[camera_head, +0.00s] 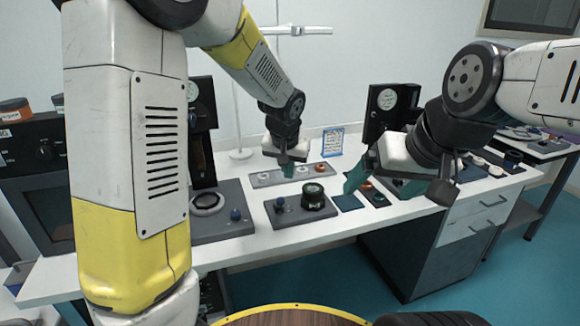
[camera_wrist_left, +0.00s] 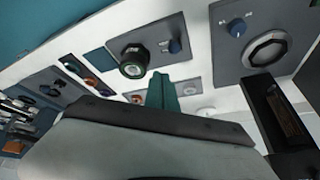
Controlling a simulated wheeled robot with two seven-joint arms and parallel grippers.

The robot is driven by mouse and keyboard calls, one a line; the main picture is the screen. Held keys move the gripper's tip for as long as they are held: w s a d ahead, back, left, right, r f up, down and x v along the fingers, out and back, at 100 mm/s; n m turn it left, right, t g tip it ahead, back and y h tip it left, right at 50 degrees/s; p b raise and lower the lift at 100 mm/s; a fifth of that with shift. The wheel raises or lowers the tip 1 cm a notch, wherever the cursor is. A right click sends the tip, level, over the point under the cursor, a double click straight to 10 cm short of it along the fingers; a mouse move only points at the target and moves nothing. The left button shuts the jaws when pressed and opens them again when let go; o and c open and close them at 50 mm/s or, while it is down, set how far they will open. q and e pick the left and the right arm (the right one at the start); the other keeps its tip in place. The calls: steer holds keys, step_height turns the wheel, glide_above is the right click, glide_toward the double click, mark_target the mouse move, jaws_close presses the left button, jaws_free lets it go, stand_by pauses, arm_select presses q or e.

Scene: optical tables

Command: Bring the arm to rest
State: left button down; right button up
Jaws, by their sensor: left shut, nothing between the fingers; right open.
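My left gripper (camera_head: 287,170) hangs above the white optical table (camera_head: 330,236), behind a grey panel with a large black knob (camera_head: 314,196). Its teal fingers are shut and empty, and they also show in the left wrist view (camera_wrist_left: 162,95), pointing toward the panels. My left arm reaches in from the left with its yellow and white links raised. My right gripper (camera_head: 384,184) is open over the right part of the table, its teal fingers apart. It partly hides the small panels behind it.
A grey panel with a round ring and a blue knob (camera_head: 236,214) sits left of the black-knob panel. Dark upright gauge stands (camera_head: 386,108) rise behind. A long grey panel (camera_head: 264,180) lies at the back. The table's front strip is clear.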

arm_select(q)
steer(key=s+a+r, duration=0.3)
steer(key=s+r, duration=0.1)
steer(key=s, duration=0.4)
steer(key=s+a+r+n+h, duration=0.1)
steer(key=s+a+r, duration=0.2)
steer(key=s, duration=0.5)
steer(key=s+a+r+n+t, duration=0.1)
steer(key=s+a+r, duration=0.3)
steer(key=s, duration=0.4)
steer(key=shift+s+a+r+h, duration=0.3)
steer(key=shift+s+a+h, duration=0.1)
steer(key=shift+a, duration=0.25)
